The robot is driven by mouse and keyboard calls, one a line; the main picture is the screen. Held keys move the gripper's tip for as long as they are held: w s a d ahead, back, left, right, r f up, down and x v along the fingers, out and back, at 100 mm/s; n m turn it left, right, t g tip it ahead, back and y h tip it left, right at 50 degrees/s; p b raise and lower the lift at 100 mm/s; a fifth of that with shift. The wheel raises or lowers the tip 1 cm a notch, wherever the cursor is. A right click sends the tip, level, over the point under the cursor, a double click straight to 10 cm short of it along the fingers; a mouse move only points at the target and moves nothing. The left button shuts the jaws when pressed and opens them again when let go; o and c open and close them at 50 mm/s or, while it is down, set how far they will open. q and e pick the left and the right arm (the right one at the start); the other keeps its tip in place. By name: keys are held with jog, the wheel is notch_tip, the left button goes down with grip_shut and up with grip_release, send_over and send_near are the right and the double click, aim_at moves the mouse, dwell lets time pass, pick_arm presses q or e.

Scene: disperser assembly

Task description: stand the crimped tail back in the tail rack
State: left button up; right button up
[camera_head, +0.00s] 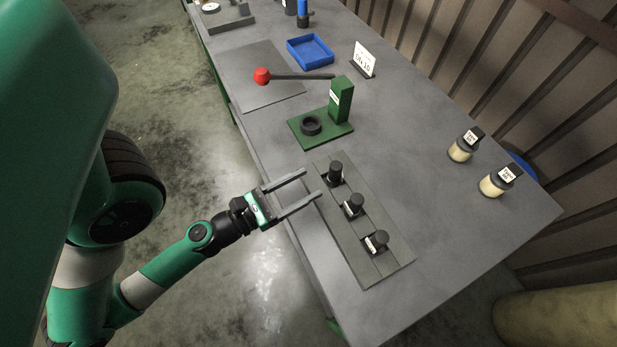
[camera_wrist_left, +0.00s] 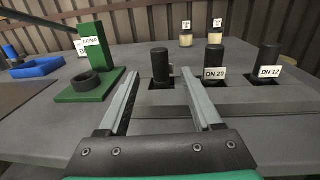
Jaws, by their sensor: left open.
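The tail rack (camera_head: 368,262) is a long grey board near the front edge of the table. Three black tails stand in it: a far one (camera_head: 334,172), a middle one (camera_head: 353,204) and a near one (camera_head: 378,240). I cannot tell which tail is crimped. My left gripper (camera_head: 312,182) is open and empty beside the rack's far end. In the left wrist view the far tail (camera_wrist_left: 160,63) stands beyond and between the open fingers (camera_wrist_left: 163,76). My right gripper is not in view.
A green press (camera_head: 341,100) with a black ring (camera_head: 311,125) on its base stands beyond the rack; its lever ends in a red knob (camera_head: 262,75). A blue tray (camera_head: 310,50) lies farther back. Two labelled jars (camera_head: 462,149) (camera_head: 494,184) stand at right. Table between rack and jars is clear.

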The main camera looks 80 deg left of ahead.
pick_arm(q)
jog(key=w+d+r+m+t+h, duration=0.3)
jog(key=w+d+r+m+h, duration=0.15)
jog(key=w+r+m, duration=0.7)
jog(key=w+d+r+m+t+h, duration=0.3)
jog(key=w+r+m+h, duration=0.4)
jog(key=m, duration=0.8)
jog(key=d+r+m+t+y, duration=0.1)
jog(key=r+m, duration=0.6)
jog(key=r, duration=0.8)
jog(key=d+r+m+t+y, duration=0.1)
jog(key=d+r+m+t, duration=0.3)
jog(key=r+m, duration=0.4)
notch_tip(320, 180, up, 7)
jog(key=shift+s+f, duration=0.1)
jog(key=shift+s, duration=0.05)
